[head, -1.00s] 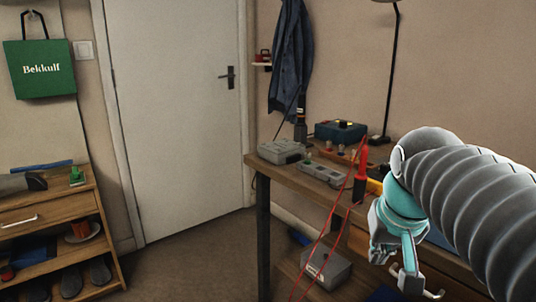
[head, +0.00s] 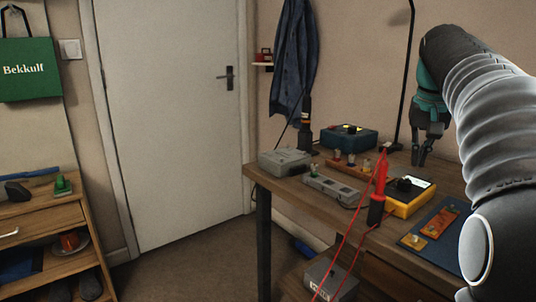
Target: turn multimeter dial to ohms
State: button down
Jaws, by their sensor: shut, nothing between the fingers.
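The yellow multimeter (head: 402,209) lies on the workbench, right of centre in the head view. Its black dial (head: 405,184) shows on the top face. The dial's pointer and markings are too small to read. A red and black test probe (head: 378,187) stands in front of the multimeter's left side and hides part of it. My gripper (head: 418,162) points down, above and a little behind the multimeter in the picture. It is shut, holds nothing and looks apart from the dial.
The workbench (head: 290,191) also holds a grey case (head: 285,162), a grey power strip (head: 331,190), a teal box (head: 349,138) and a blue mat (head: 432,222) with orange parts. A black lamp pole (head: 408,80) rises behind. Red leads (head: 345,238) hang over the front edge.

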aim_at(404, 184)
jog(key=shift+s+a+b+x, duration=0.1)
jog(key=shift+s+b+x, duration=0.15)
jog(key=shift+b+x, duration=0.65)
jog(key=shift+s+a+b+x, duration=0.1)
jog(key=shift+s+b+x, duration=0.1)
jog(key=shift+b+x, duration=0.7)
jog(key=shift+s+a+b+x, duration=0.1)
jog(key=shift+s+b+x, duration=0.15)
jog(key=shift+b+x, duration=0.65)
jog(key=shift+f+p, duration=0.35)
jog(key=shift+f, duration=0.15)
jog(key=shift+w+a+r+p, duration=0.1)
jog(key=shift+w+p, duration=0.05)
jog(key=shift+p, duration=0.2)
jog(key=shift+w+a+p, duration=0.1)
jog(key=shift+a+p, duration=0.45)
jog(key=shift+p, duration=0.3)
jog(key=shift+w+a+p, duration=0.35)
jog(key=shift+a+p, duration=0.1)
jog(key=shift+p, duration=0.35)
jog(key=shift+s, duration=0.1)
